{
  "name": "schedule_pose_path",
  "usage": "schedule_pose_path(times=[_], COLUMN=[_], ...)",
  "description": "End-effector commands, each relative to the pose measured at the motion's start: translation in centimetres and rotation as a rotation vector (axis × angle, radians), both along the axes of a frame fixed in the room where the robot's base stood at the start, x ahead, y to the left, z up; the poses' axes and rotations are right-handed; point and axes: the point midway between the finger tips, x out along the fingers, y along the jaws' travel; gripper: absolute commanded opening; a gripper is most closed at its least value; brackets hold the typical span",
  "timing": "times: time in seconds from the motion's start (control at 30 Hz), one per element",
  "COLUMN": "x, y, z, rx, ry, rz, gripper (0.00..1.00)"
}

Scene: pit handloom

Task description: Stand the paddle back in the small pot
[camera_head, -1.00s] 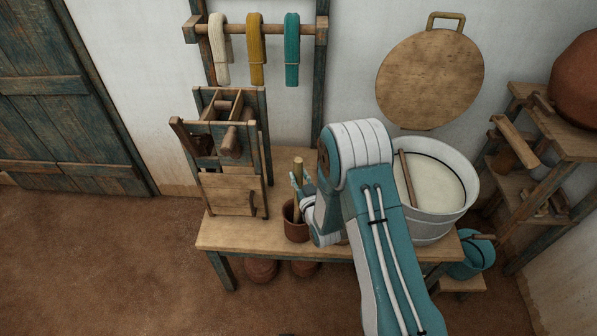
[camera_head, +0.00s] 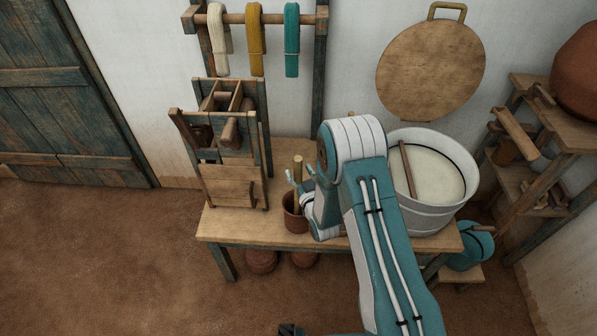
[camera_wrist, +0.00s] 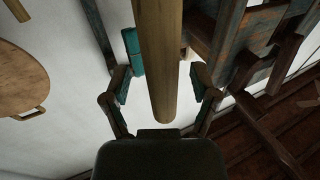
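The paddle (camera_head: 298,172) stands upright, slightly tilted, with its lower end inside the small brown pot (camera_head: 293,222) on the wooden bench. Its lower part is hidden by the pot wall. My gripper (camera_head: 301,174) is at the upper part of the paddle, with a fingertip showing on each side of it. In the wrist view the paddle's wooden handle (camera_wrist: 161,60) lies between the two fingers of my gripper (camera_wrist: 162,82). A gap shows on both sides, so the gripper is open around the handle and not touching it there.
A wooden frame device (camera_head: 228,150) stands on the bench (camera_head: 250,228) just left of the pot. A large white tub (camera_head: 435,215) with pale liquid and a stick stands at right, behind my arm. Yarn skeins (camera_head: 255,40) hang behind. The bench front is clear.

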Motion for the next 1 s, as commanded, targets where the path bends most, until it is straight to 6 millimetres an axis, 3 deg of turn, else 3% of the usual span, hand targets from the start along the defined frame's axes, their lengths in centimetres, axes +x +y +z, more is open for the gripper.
schedule_pose_path(times=[0.27,0.7,1.0], x=[-0.7,-8.7,-11.0], y=[-0.3,-3.5,-4.4], z=[-0.1,-0.7,-0.9], rx=[-0.001,-0.001,-0.001], ry=[0.003,0.006,0.002], rz=[0.000,-0.001,-0.001], gripper=[0.77,0.77,0.77])
